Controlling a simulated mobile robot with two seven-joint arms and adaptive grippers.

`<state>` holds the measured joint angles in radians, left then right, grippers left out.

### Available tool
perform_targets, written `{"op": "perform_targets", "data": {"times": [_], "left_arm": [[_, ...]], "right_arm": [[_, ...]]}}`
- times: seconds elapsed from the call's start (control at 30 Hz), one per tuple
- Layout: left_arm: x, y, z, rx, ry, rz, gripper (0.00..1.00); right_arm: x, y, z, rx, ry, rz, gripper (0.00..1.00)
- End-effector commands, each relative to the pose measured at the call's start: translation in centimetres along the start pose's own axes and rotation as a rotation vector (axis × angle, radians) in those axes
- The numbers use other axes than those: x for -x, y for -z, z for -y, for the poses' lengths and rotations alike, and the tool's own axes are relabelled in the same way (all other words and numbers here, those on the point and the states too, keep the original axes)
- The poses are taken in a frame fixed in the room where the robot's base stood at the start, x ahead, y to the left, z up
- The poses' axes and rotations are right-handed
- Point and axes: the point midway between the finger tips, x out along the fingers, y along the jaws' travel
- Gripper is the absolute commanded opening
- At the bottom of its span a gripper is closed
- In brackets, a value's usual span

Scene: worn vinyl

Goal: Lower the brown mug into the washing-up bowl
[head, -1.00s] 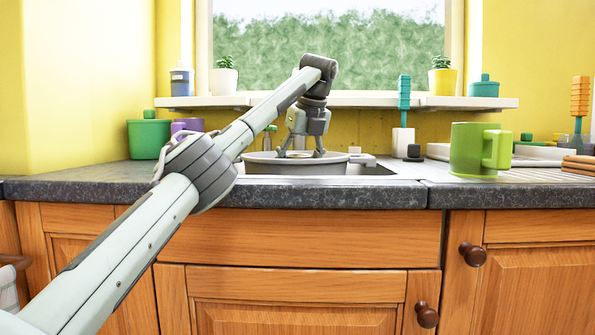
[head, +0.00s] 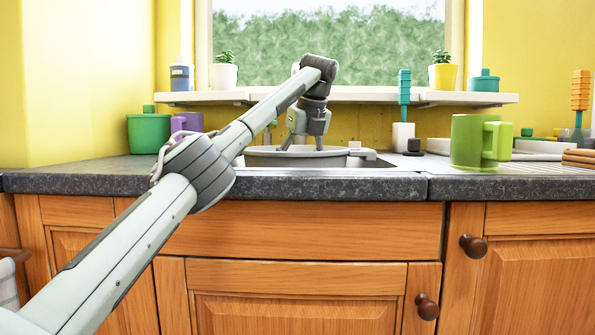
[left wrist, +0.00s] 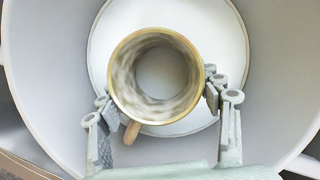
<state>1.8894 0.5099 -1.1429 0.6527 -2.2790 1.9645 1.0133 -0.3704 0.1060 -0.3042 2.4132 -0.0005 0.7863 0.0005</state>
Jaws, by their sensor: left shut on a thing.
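The brown mug (left wrist: 132,131) sits upright between the fingers of my left gripper (left wrist: 165,100) in the left wrist view, its open rim facing the camera and its handle toward the lower left. The gripper is shut on it. The grey washing-up bowl (left wrist: 265,45) surrounds the mug, with a pale round surface below it. In the head view the left gripper (head: 302,144) reaches down into the bowl (head: 275,159), its fingertips hidden behind the rim. The mug is hidden there too. I cannot tell whether the mug touches the bottom. My right gripper is out of view.
A green mug (head: 467,142) stands on the counter to the right. A green pot (head: 149,134) and a purple mug (head: 186,123) stand to the left of the bowl. A white brush holder (head: 402,136) stands to its right. The windowsill (head: 350,98) runs behind.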

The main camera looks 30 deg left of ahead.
Motion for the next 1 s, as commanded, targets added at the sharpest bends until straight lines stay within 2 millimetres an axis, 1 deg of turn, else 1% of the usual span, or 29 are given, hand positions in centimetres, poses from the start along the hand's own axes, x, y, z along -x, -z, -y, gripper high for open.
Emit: {"op": "perform_targets", "data": {"times": [1.0], "left_arm": [[-1.4, 0.6, 0.0, 0.0, 0.001, 0.001, 0.25]], "right_arm": [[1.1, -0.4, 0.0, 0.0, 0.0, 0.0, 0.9]]}}
